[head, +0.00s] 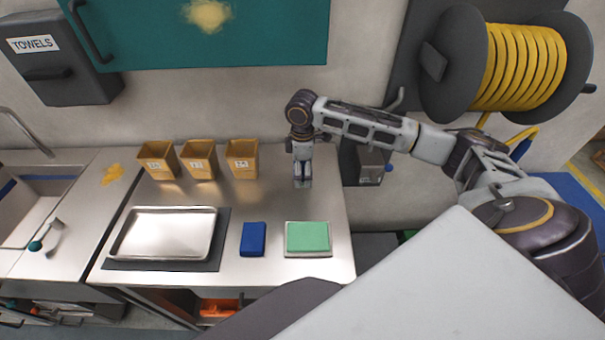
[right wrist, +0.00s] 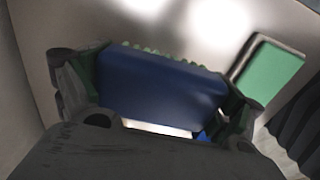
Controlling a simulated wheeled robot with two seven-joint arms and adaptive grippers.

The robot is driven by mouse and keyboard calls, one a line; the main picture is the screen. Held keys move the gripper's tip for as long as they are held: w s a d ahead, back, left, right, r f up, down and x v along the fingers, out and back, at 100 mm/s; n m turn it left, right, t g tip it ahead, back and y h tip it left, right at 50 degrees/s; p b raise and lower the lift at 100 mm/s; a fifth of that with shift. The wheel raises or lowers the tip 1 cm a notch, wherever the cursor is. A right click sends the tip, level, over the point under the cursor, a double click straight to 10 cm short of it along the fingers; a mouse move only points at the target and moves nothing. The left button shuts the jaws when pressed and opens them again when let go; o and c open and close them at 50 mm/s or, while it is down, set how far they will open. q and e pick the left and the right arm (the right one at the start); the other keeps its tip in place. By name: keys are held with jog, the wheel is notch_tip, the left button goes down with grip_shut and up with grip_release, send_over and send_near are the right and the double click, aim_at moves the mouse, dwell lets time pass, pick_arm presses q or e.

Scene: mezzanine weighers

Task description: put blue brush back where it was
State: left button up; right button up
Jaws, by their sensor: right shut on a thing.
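My right gripper (right wrist: 165,95) is shut on the blue brush (right wrist: 160,82), whose broad blue body spans between the fingers; a ridged greenish edge shows along its far side. In the head view the right gripper (head: 302,182) points down over the back right part of the steel counter (head: 215,195), right of the tan bins. The brush is too small to make out clearly there, and I cannot tell whether it touches the counter. My left gripper is not in view.
A blue block (head: 253,239) lies between a metal tray (head: 165,234) and a green pad (head: 308,237) on the counter's front. Three tan bins (head: 199,160) stand at the back. A grey box (head: 371,165) is on the wall right of the counter.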

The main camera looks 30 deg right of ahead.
aim_at(303, 165)
jog(key=w+d, duration=0.1)
jog(key=w+d+f, duration=0.1)
jog(key=w, duration=0.1)
jog(key=shift+w+d+p, duration=0.1)
jog(key=shift+w+p, duration=0.15)
jog(key=shift+p, duration=0.05)
jog(key=shift+f, duration=0.5)
jog(key=shift+f+p, duration=0.4)
jog(key=shift+f, duration=1.55)
jog(key=shift+w+d+f, duration=0.1)
jog(key=shift+w+f, duration=0.05)
jog(key=shift+f, duration=0.4)
jog(key=o, duration=0.7)
jog(key=shift+f, duration=0.1)
jog(key=shift+o, duration=0.2)
